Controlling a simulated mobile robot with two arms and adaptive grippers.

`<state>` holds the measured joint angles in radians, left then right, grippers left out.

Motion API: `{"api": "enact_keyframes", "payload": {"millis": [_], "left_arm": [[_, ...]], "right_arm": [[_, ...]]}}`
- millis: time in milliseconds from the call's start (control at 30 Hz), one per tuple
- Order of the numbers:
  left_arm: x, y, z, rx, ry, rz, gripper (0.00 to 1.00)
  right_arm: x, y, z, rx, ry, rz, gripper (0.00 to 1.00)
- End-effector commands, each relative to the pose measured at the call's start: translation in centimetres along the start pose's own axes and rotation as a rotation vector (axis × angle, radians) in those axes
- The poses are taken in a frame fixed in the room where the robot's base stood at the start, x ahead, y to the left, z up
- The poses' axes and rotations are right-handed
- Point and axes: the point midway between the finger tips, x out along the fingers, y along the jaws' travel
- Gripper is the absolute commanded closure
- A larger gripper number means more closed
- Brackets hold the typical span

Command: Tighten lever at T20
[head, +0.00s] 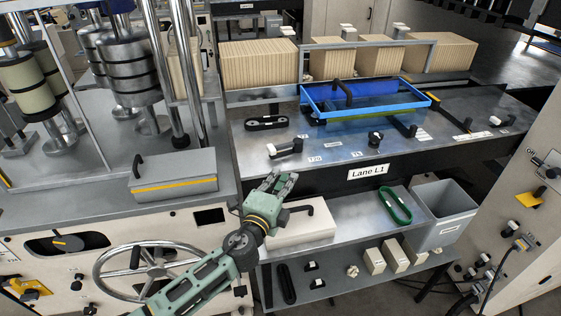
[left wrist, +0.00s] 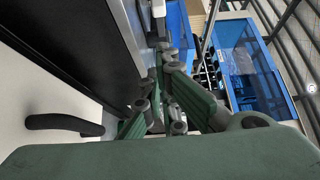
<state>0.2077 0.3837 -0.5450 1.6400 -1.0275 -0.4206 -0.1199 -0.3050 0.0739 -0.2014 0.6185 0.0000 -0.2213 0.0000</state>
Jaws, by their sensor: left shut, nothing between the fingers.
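On the Lane L1 table, a dark lever with a pale end (head: 287,149) sits near the front edge. A small white tag (head: 316,159) lies to its right; its print is too small to read surely, so I cannot confirm which lever is T20. A second dark knob or lever (head: 375,138) stands further right. My left gripper (head: 282,181) is shut and empty, below and in front of the table's front edge, apart from the levers. Its green fingers also show in the left wrist view (left wrist: 168,100). My right gripper is not in view.
A blue-framed tray (head: 316,115) stands behind the levers. A cream box (head: 300,230) with a black handle is on the shelf under my gripper, beside a green loop (head: 395,206) and a grey bin (head: 441,215). A grey metal box (head: 175,176) stands on the left machine.

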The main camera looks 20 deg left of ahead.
Motion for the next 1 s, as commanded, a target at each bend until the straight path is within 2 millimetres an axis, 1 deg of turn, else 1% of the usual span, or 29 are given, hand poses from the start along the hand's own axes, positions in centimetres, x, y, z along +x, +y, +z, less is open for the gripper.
{"api": "enact_keyframes", "payload": {"millis": [33, 133, 300, 400, 567, 867, 933, 1000], "left_arm": [[1.1, -0.2, 0.0, 0.001, -0.002, -0.001, 1.00], [2.8, -0.2, 0.0, 0.001, 0.000, 0.000, 1.00], [4.5, -0.1, 1.9, 0.002, -0.002, 0.000, 1.00], [5.1, 0.0, 2.5, 0.001, -0.001, 0.001, 1.00], [5.5, 0.0, 2.9, 0.001, 0.000, 0.000, 1.00], [5.4, 0.1, 3.0, 0.001, 0.001, 0.000, 1.00], [5.2, 0.3, 3.7, 0.001, 0.007, 0.002, 1.00], [4.8, 0.5, 5.0, 0.003, 0.019, 0.003, 1.00]], "right_arm": [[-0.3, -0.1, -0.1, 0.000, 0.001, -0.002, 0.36], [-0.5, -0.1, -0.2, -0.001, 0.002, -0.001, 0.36], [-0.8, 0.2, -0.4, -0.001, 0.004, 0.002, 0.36], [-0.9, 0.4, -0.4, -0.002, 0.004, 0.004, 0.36], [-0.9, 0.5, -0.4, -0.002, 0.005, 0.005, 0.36], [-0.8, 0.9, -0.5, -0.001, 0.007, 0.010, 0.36], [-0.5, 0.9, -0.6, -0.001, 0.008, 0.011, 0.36], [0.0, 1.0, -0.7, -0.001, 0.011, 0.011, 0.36]]}}
